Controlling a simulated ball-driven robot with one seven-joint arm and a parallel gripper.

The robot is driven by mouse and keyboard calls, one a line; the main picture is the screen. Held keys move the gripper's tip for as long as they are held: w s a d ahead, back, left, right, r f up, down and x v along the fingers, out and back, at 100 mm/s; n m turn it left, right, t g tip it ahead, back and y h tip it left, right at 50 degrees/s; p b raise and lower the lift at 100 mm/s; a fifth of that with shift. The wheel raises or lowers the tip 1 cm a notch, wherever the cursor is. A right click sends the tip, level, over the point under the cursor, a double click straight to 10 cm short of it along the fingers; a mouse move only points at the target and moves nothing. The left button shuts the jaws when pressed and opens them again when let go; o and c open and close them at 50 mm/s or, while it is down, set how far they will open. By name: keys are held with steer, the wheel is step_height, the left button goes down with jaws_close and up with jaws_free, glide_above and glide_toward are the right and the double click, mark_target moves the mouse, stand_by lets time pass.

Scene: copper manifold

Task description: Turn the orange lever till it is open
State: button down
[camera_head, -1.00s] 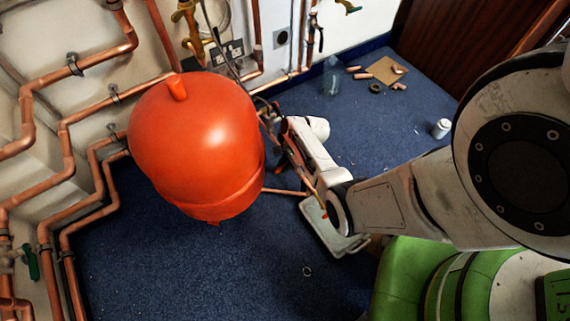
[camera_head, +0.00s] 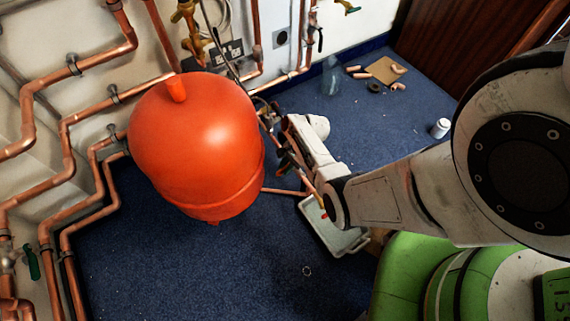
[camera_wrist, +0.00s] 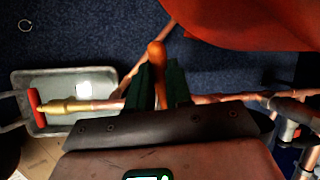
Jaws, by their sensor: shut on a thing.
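The orange lever (camera_wrist: 157,56) stands up between the dark green fingers of my gripper (camera_wrist: 161,82) in the wrist view. The fingers are shut on it, and its rounded tip sticks out beyond them. The lever sits at a copper pipe (camera_wrist: 215,98) that runs across the view behind my gripper. The valve body under the lever is hidden by my gripper. In the head view my gripper is small and dark beside the red vessel, and the lever cannot be made out clearly there.
A large red vessel (camera_head: 195,140) stands close to the left of my wrist. A grey tray (camera_head: 345,242) lies on the blue floor below. A red handle (camera_wrist: 36,107) on a brass valve is left of my gripper. Copper pipes line the wall; a white can (camera_head: 440,128) stands right.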

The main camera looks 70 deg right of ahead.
steer(key=shift+s+d+f+n+g+y+b, duration=0.1)
steer(key=shift+s+d+n+g+y+b, duration=0.25)
steer(key=shift+s+n+g, duration=1.55)
steer(key=shift+s+d+r+n+g+y+b, duration=0.15)
steer(key=shift+s+d+n+b, duration=0.3)
steer(key=shift+n, duration=3)
steer(key=shift+s+d+f+n+g+y+b, duration=0.35)
steer(key=shift+s+n+g, duration=0.75)
steer(key=shift+n, duration=1.55)
steer(key=shift+r, duration=0.25)
steer(key=c, duration=1)
jaws_free()
steer(key=shift+c, duration=0.2)
steer(key=shift+r, duration=0.15)
steer(key=p+v, duration=0.4)
steer(key=v, duration=0.6)
steer(key=shift+r, duration=0.25)
